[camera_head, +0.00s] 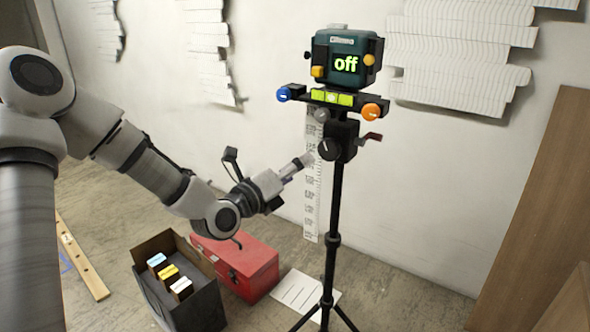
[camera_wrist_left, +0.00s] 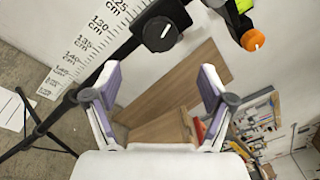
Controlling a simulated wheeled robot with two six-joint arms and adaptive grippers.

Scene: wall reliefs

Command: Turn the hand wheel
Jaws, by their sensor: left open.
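A tripod-mounted instrument carries a teal box (camera_head: 347,57) whose screen reads "off". Below it is a round black knob or hand wheel (camera_head: 329,149) with a pale mark; it also shows at the top of the left wrist view (camera_wrist_left: 160,34). Other knobs are blue (camera_head: 284,94), grey (camera_head: 321,115) and orange (camera_head: 371,111); the orange one also shows in the left wrist view (camera_wrist_left: 252,39). My left gripper (camera_head: 301,163) is open and empty, just left of and slightly below the black knob in the head view. Its fingers (camera_wrist_left: 155,82) stand apart in the wrist view. My right gripper is not seen.
The tripod pole (camera_head: 336,205) stands on the floor by a white wall. A red toolbox (camera_head: 236,265) and an open dark box (camera_head: 188,303) lie below my left arm. A brown board (camera_head: 535,210) leans at the right. A printed scale strip (camera_head: 312,205) hangs behind the pole.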

